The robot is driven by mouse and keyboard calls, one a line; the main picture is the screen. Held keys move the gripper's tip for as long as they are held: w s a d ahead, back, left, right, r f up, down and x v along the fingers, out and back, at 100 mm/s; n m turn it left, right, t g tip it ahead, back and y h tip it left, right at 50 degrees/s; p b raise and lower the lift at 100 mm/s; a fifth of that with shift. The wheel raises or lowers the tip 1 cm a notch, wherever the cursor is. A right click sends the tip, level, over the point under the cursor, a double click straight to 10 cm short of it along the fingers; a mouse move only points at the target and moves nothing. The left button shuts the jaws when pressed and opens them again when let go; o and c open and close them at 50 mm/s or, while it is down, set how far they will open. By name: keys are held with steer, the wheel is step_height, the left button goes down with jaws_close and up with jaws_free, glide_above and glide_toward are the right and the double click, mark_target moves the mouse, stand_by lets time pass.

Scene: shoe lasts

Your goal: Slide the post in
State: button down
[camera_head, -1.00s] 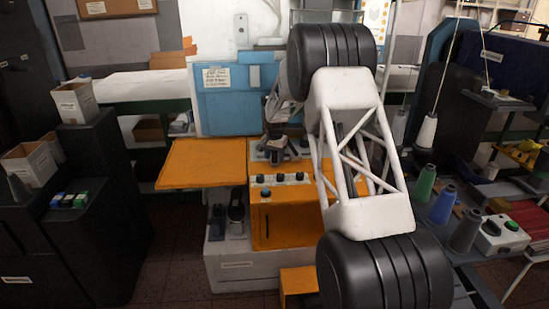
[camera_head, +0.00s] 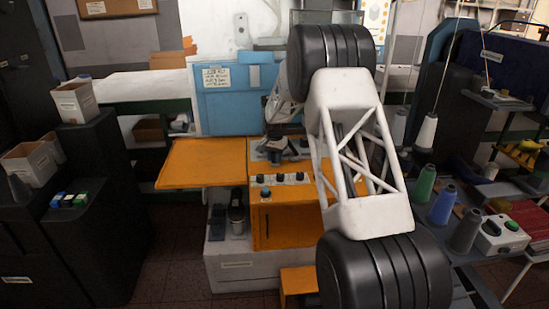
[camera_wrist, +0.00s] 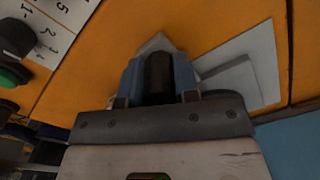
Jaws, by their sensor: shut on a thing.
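In the wrist view, my gripper (camera_wrist: 158,82) is shut on a dark, rounded post (camera_wrist: 158,75). The post stands between two blue-grey fingers. A pale grey pointed piece (camera_wrist: 157,43) shows just beyond the post, over the orange surface. I cannot tell whether the post touches it, and the post's lower end is hidden. In the head view, my gripper (camera_head: 280,148) is low over the top of the orange machine (camera_head: 267,222); the post cannot be made out there.
A white numbered panel (camera_wrist: 56,20) and a green knob (camera_wrist: 12,74) are at the left. An orange side table (camera_head: 202,164) is clear. Thread cones (camera_head: 442,205) stand at the right.

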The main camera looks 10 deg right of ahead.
steer(key=d, duration=1.8)
steer(key=shift+d, duration=0.3)
steer(key=c, duration=1)
jaws_free()
steer(key=shift+o, duration=0.7)
steer(key=shift+r, duration=0.1)
step_height(320, 180, up, 8)
steer(key=shift+f, duration=0.2)
